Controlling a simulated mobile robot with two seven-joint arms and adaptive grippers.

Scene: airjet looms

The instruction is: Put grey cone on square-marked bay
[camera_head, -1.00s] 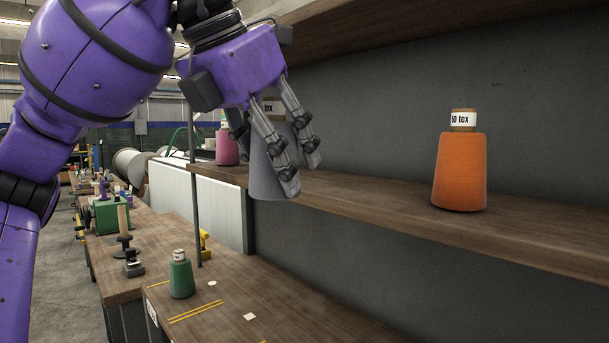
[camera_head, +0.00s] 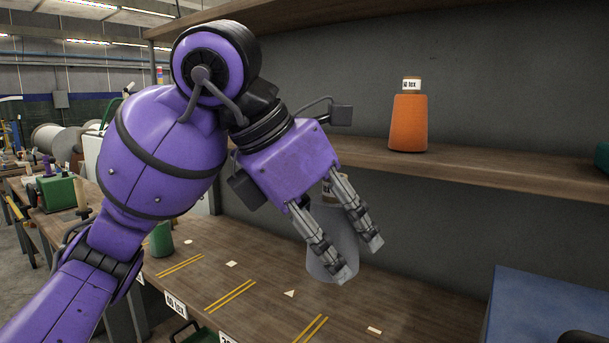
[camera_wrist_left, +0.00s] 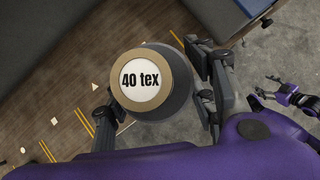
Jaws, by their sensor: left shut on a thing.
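My left gripper (camera_head: 360,259) is shut on the grey cone (camera_head: 333,262), with its fingers on either side of it. The cone is nearly upright, over the wooden bench; whether its base touches cannot be told. In the left wrist view the gripper (camera_wrist_left: 160,105) holds the cone (camera_wrist_left: 180,108), its top labelled "40 tex". The white square mark (camera_head: 231,264) lies on the bench to the left of the cone, between yellow double lines, and its bay is empty. It also shows in the left wrist view (camera_wrist_left: 54,121). My right gripper (camera_wrist_left: 264,92) is small at the right of the wrist view; its opening is unclear.
A triangle mark (camera_head: 290,293) and a rectangular mark (camera_head: 374,330) lie nearer the cone. A green cone (camera_head: 161,240) stands on the bench at left, partly behind my arm. An orange cone (camera_head: 408,124) stands on the shelf (camera_head: 480,168) above. A blue surface (camera_head: 550,305) is at right.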

